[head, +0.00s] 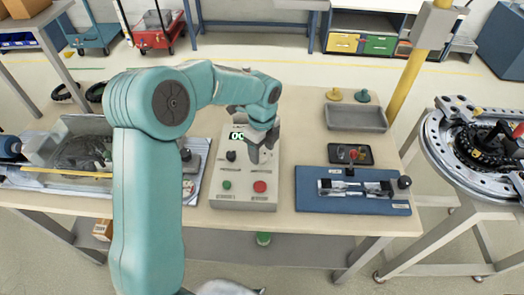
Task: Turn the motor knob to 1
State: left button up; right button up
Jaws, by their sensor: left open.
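A grey control box (243,192) stands on the table at the picture's centre. It has a display with green digits (237,136), partly covered by my gripper, a black knob (231,156) at left, a green button (226,185) and a red button (260,187). My left gripper (262,148) is open over the upper right of the box. It hides that part of the panel, so I cannot tell whether it touches anything there. The labels are too small to read, so I cannot tell the knob's setting. My right gripper is not in view.
A blue mat (312,203) with metal parts lies right of the box, with a small black tray (350,153) and a grey bin (356,117) behind it. A cluttered grey tray (45,178) is at left. A yellow post (411,75) rises at the right. A round ring fixture (432,150) stands far right.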

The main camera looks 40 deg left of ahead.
pick_arm(q)
jog(key=f, duration=0.2)
jog(key=shift+w+a+f, duration=0.1)
jog(key=shift+w+f, duration=0.2)
jog(key=shift+w, duration=0.05)
jog(key=shift+s+r, duration=0.2)
jog(key=shift+s, duration=0.05)
jog(key=shift+w+f, duration=0.15)
jog(key=shift+w, duration=0.05)
jog(key=c, duration=1)
jog(key=shift+c, duration=0.2)
